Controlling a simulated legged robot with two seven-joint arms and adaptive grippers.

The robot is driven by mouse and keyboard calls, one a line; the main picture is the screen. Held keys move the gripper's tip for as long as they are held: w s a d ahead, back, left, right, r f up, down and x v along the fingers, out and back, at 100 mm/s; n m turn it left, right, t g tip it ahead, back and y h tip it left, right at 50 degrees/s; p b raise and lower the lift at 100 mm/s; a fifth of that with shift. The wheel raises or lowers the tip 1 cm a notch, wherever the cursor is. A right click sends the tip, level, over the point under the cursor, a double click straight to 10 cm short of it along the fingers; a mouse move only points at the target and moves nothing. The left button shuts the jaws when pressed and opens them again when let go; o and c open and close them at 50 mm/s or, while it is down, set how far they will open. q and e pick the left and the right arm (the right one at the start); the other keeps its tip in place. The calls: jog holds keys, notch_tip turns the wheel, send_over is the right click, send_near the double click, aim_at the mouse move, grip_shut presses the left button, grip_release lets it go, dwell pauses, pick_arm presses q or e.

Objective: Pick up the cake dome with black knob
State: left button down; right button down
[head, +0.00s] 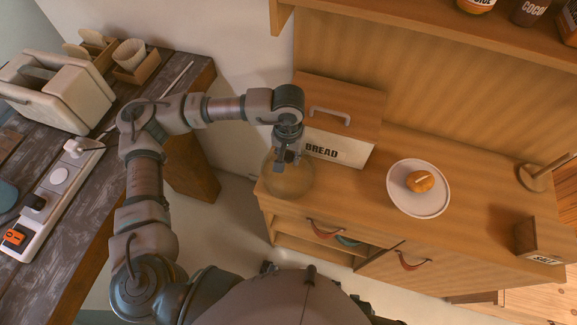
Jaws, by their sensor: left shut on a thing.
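A clear, faintly tinted cake dome (290,181) stands at the left end of the wooden sideboard, in front of the bread box. My left gripper (284,164) is directly above it, pointing down, shut on the top of the dome. The black knob is hidden between the fingers. I cannot tell whether the dome's rim touches the sideboard top. My right gripper is not in view.
The bread box (338,147) stands close behind the dome. A pale plate (418,205) with a bread roll (420,181) lies to the right. A shelf (420,22) with jars overhangs the back. A dark table (75,185) holds a toaster and a power strip at left.

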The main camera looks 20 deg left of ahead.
pick_arm(q)
jog(key=shift+s+f, duration=0.15)
jog(key=shift+f, duration=0.2)
